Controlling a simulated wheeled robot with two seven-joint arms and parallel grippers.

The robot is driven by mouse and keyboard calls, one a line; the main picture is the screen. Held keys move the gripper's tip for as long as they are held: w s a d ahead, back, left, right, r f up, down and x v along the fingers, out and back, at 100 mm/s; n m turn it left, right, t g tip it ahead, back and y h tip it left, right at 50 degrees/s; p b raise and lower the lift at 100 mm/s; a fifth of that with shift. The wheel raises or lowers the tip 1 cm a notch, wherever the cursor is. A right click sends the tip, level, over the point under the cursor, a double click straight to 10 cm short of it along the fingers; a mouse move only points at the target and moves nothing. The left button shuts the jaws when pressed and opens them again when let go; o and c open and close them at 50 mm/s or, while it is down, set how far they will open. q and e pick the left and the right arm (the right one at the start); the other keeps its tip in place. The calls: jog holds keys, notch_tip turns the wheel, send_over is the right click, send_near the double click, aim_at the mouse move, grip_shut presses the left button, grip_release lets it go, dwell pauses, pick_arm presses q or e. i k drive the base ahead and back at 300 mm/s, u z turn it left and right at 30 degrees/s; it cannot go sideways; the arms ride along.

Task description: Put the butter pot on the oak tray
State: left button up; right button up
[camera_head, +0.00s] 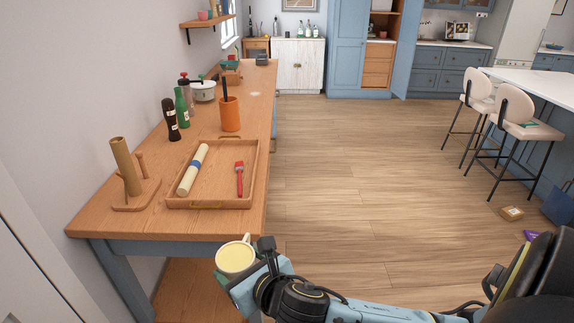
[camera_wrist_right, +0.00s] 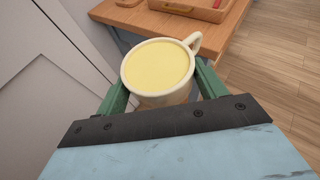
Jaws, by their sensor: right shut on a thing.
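The butter pot (camera_head: 236,257) is a cream cup with a handle and a pale yellow filling. My right gripper (camera_head: 246,272) is shut on it and holds it upright just off the table's front right corner. In the right wrist view the butter pot (camera_wrist_right: 158,68) sits between the two green fingers of the right gripper (camera_wrist_right: 160,90). The oak tray (camera_head: 212,203) lies on the wooden table, beyond the pot and a little to the left. A rolled cream item with a blue band and a red brush lie in it. My left gripper is out of view.
A wooden stand with an upright roll (camera_head: 126,170) is left of the tray. Behind it are a dark mill (camera_head: 171,120), a green bottle (camera_head: 182,106), an orange utensil pot (camera_head: 230,115) and a white lidded pot (camera_head: 204,91).

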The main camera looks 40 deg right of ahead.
aim_at(238, 153)
jog(key=z, duration=0.25)
jog(key=i, duration=1.5)
